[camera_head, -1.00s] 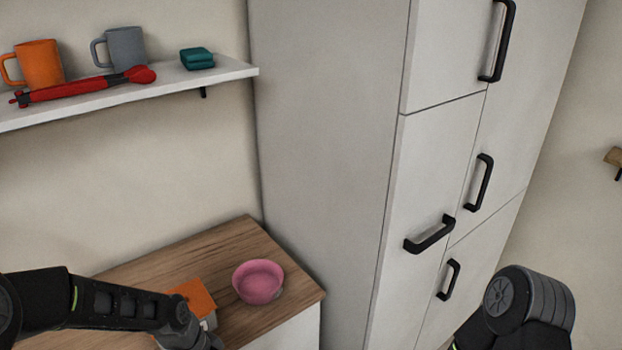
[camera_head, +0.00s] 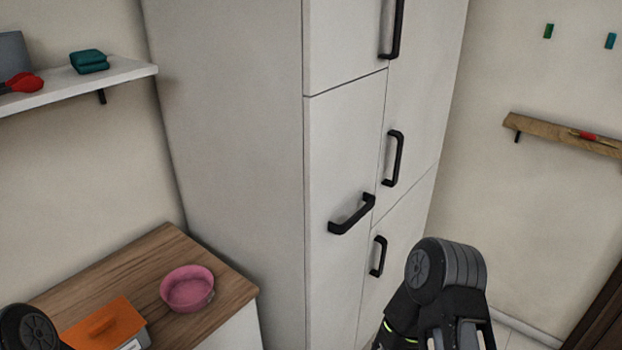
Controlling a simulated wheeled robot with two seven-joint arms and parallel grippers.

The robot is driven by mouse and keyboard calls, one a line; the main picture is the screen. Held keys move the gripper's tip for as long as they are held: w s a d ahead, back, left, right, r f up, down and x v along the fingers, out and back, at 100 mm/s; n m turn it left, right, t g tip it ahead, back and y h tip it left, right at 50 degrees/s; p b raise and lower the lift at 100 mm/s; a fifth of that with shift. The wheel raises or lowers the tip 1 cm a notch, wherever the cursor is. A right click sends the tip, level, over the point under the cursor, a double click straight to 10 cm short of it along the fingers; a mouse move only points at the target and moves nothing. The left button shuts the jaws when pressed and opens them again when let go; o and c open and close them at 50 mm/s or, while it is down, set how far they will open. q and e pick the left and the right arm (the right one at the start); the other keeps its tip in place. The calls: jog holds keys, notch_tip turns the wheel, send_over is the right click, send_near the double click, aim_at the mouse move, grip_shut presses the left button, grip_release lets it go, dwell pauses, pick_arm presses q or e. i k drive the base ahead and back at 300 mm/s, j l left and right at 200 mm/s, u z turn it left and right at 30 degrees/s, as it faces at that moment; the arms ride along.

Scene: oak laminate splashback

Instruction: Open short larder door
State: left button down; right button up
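The tall white larder cabinet (camera_head: 235,130) stands in the middle, with several shut doors on its front. The lower left door (camera_head: 345,150) has a horizontal black handle (camera_head: 351,215). A door at the upper left, one at the right and one at the lower right have vertical black handles, (camera_head: 392,28), (camera_head: 394,158) and (camera_head: 378,256). Which door is the short larder door I cannot tell. My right arm shows at the bottom right, in front of the cabinet and apart from the handles; its gripper is out of view. Only a dark link of my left arm shows at the bottom left corner.
A wooden counter (camera_head: 135,262) at the left holds a pink bowl (camera_head: 188,288) and an orange-lidded box (camera_head: 103,325). A white shelf (camera_head: 75,88) hangs above it. A wooden wall shelf (camera_head: 560,131) is at the right. Floor shows at the lower right.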

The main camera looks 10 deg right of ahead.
aim_at(391, 240)
jog(key=l+z, duration=0.1)
jog(key=l, duration=0.8)
jog(key=i+l+z, duration=0.15)
jog(key=l, duration=0.75)
jog(key=i+l+z, duration=0.15)
jog(key=l, duration=0.75)
jog(key=i+l+z, duration=0.15)
jog(key=l, duration=0.3)
jog(key=i+l, duration=0.1)
jog(key=l, duration=0.3)
jog(key=z, duration=0.05)
